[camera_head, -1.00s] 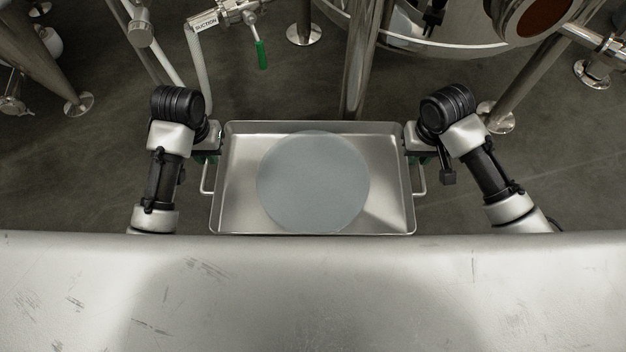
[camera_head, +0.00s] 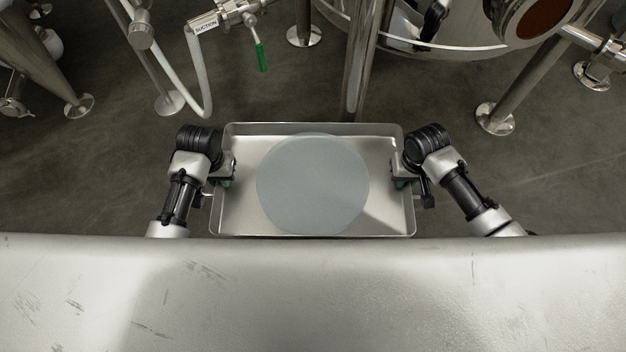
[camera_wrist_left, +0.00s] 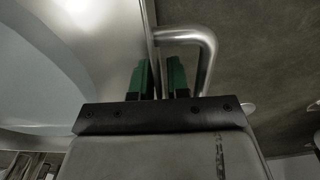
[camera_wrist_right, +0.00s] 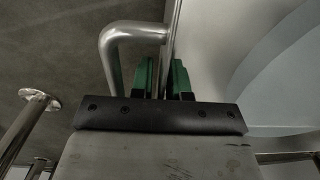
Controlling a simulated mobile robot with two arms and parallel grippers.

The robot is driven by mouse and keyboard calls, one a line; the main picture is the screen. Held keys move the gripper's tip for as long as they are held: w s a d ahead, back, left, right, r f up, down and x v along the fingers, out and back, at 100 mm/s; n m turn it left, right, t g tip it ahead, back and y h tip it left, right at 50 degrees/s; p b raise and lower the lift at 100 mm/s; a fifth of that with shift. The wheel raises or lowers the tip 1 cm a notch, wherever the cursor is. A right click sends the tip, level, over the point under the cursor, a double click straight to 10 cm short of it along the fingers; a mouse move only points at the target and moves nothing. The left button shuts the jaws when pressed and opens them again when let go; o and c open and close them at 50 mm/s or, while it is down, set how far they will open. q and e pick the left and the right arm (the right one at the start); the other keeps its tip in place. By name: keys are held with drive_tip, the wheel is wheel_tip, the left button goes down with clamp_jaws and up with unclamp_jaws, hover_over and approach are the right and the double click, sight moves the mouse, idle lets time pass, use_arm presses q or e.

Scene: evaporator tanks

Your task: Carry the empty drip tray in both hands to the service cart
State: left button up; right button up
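The shallow metal drip tray (camera_head: 228,222) lies level in the middle of the head view, with a flat grey-blue round area (camera_head: 313,184) within it. My left gripper (camera_head: 226,172) is at its left side wall and my right gripper (camera_head: 402,170) at its right side wall. In the left wrist view the green fingers (camera_wrist_left: 161,75) stand either side of the wall, the outer one inside the loop of the handle (camera_wrist_left: 208,60). The right wrist view shows the same, fingers (camera_wrist_right: 162,75) astride the wall beside the other handle (camera_wrist_right: 108,55). A narrow gap shows between each outer finger and the wall.
A broad scuffed metal surface (camera_head: 310,290) fills the front. Tank legs (camera_head: 360,60) stand behind the tray. A valve with a green lever (camera_head: 261,56) and a pale hose (camera_head: 199,75) are at the back left. Dark floor shows free on both sides.

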use_arm(q)
drive_tip(key=shift+c, duration=0.2)
use_arm(e)
drive_tip(key=shift+c, duration=0.2)
use_arm(q)
clamp_jaws()
use_arm(e)
clamp_jaws()
idle(0.7)
use_arm(q)
drive_tip(key=shift+w+r, duration=0.15)
drive_tip(key=shift+r, duration=0.05)
use_arm(e)
drive_tip(key=shift+w+r, duration=0.2)
drive_tip(key=shift+r, duration=0.05)
